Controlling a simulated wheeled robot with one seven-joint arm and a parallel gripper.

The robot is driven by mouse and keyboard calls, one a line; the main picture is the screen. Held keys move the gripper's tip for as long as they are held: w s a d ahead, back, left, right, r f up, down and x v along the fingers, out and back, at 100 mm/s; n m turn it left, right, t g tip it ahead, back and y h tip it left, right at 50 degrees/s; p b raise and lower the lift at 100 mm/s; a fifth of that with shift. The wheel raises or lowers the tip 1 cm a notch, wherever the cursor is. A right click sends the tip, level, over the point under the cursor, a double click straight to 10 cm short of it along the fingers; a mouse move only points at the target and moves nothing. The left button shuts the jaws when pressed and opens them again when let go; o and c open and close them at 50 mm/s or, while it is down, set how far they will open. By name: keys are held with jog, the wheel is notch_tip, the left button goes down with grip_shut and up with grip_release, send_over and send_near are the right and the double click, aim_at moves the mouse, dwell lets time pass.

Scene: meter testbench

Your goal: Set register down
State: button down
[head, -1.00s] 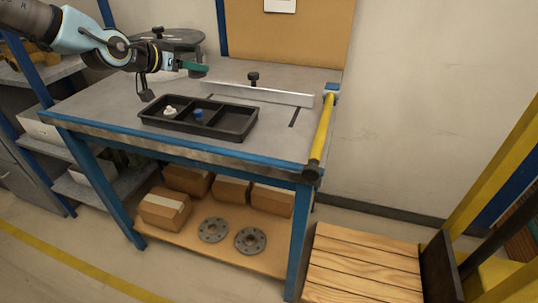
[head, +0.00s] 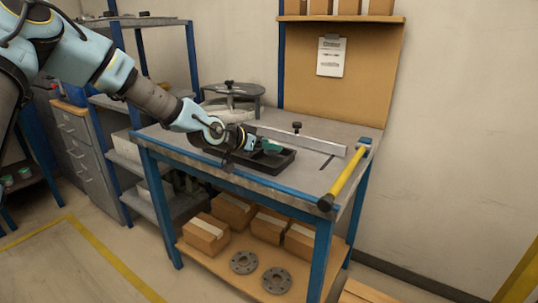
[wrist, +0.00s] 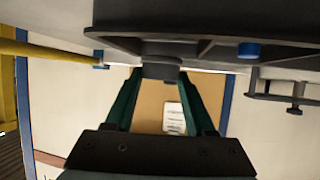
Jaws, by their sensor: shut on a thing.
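My gripper (head: 270,146) is low over the black divided tray (head: 284,164) on the bench in the head view. In the wrist view, my gripper (wrist: 161,74) has its two green fingers shut on a dark grey round piece, the register (wrist: 161,66). The register appears close against the tray (wrist: 205,46), which fills the top of that picture. I cannot tell whether it touches the tray floor. A blue part (wrist: 249,49) is in the tray, apart from the register. My arm hides much of the tray in the head view.
A long metal straightedge (head: 300,140) with a black knob lies behind the tray. A yellow bar (head: 345,180) runs along the bench's right edge. A round dark stand (head: 233,90) is at the back left. Bare bench top (head: 318,172) lies right of the tray.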

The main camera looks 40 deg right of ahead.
aim_at(268, 151)
jog(key=shift+f, duration=1.7)
jog(key=shift+f, duration=0.15)
jog(key=c, duration=0.5)
grip_release()
jog(key=shift+r+p, duration=0.25)
jog(key=shift+p, duration=0.1)
jog(key=b+v, duration=0.1)
jog(key=v, duration=1.1)
jog(key=shift+b, duration=0.3)
